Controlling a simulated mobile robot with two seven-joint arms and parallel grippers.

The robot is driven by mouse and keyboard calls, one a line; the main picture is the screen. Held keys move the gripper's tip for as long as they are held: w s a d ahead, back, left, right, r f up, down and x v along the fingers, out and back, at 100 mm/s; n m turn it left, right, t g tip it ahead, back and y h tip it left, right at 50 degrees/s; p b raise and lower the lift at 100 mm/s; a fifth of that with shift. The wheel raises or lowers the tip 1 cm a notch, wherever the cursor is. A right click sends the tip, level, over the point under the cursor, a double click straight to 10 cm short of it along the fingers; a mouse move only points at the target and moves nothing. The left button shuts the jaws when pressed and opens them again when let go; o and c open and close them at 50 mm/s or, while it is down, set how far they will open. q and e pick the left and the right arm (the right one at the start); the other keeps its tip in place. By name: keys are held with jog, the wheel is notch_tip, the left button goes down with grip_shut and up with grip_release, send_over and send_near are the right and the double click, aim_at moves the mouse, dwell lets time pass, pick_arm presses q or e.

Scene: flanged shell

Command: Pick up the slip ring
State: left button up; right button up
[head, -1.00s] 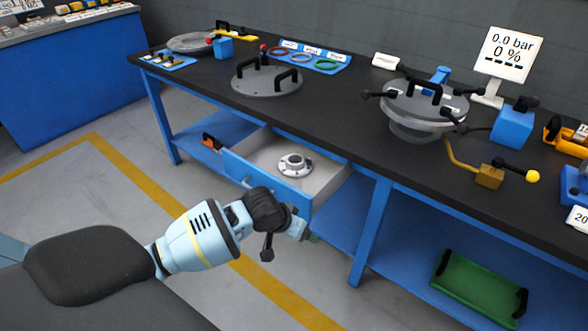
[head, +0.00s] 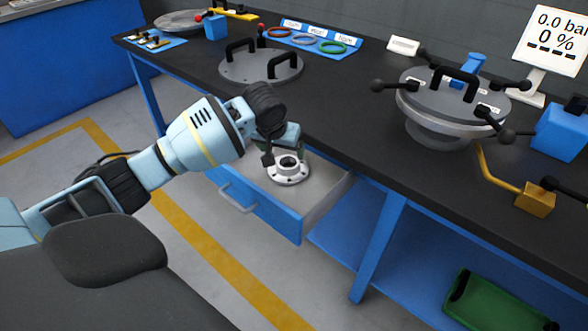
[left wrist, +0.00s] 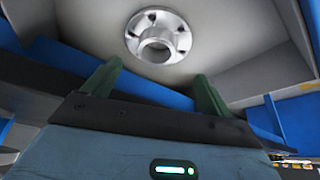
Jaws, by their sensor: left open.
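The slip ring (head: 288,174) is a silver flanged ring with a raised hub and holes around its flange. It lies flat in the open drawer (head: 325,200) under the bench. It also shows whole in the left wrist view (left wrist: 158,38), hub towards the camera. My left gripper (head: 283,145) is over the drawer, just behind and above the ring in the head view. In the left wrist view my two green fingers (left wrist: 158,68) are spread apart with nothing between them, and the ring appears beyond their tips. My right gripper is not in view.
The dark bench top (head: 340,110) overhangs the drawer. On it stand a round lid with two handles (head: 260,66), a clamped flanged vessel (head: 450,105) and coloured rings on a blue mat (head: 305,40). A green tray (head: 495,300) sits on the lower shelf.

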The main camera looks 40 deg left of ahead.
aim_at(290, 165)
pick_arm(q)
jog(key=shift+f, duration=0.1)
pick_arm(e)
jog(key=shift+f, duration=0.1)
pick_arm(q)
jog(key=shift+w+f, duration=0.1)
jog(key=shift+f, duration=0.25)
jog(key=shift+x, duration=0.9)
jog(key=shift+b+x, duration=0.95)
jog(key=shift+x, duration=1.3)
jog(key=shift+w+f, duration=0.25)
jog(key=shift+w, duration=0.05)
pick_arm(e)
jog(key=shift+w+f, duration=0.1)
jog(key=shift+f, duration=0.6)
pick_arm(q)
jog(key=c, duration=1.6)
jog(key=shift+w+r, duration=0.1)
jog(key=shift+c, duration=1.1)
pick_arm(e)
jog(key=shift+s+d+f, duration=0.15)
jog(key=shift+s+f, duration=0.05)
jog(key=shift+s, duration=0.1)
